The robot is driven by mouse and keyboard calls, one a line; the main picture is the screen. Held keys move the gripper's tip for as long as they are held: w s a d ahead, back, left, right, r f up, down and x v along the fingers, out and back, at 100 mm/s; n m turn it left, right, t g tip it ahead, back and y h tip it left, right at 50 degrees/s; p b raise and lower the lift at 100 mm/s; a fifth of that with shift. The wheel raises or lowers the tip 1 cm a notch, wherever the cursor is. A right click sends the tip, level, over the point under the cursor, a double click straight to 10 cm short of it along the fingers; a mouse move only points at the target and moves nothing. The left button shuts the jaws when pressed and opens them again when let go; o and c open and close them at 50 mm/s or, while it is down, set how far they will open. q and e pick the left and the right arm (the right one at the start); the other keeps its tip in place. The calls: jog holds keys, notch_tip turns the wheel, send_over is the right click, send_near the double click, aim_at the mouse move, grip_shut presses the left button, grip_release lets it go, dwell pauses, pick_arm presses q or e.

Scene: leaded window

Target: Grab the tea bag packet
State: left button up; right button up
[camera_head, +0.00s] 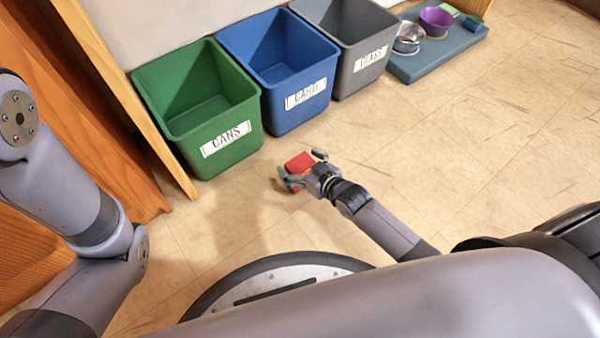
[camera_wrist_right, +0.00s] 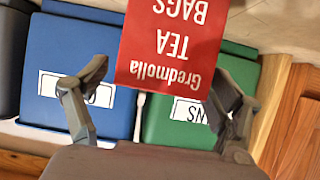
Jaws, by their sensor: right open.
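The tea bag packet (camera_head: 299,162) is red and sits low near the floor in front of the bins. In the right wrist view its red face (camera_wrist_right: 168,45) reads "Gredmolla TEA BAGS" upside down, and its top is cut off by the frame edge. My right gripper (camera_head: 302,168) is open at the packet, with one finger on each side of it in the head view. In the wrist view the fingers (camera_wrist_right: 158,88) are spread, with a gap at the left finger; contact at the right finger is unclear. My left arm shows at the left, but its gripper is out of view.
A green CANS bin (camera_head: 240,150), a blue CARD bin (camera_head: 270,45) and a grey GLASS bin (camera_head: 375,30) stand along the wall. A blue-grey mat (camera_head: 440,52) with bowls lies beyond. Wooden panelling (camera_head: 95,130) borders the left. Floor to the right is clear.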

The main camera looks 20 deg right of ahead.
jog(key=shift+c, duration=0.6)
jog(key=c, duration=1)
jog(key=shift+o, duration=0.2)
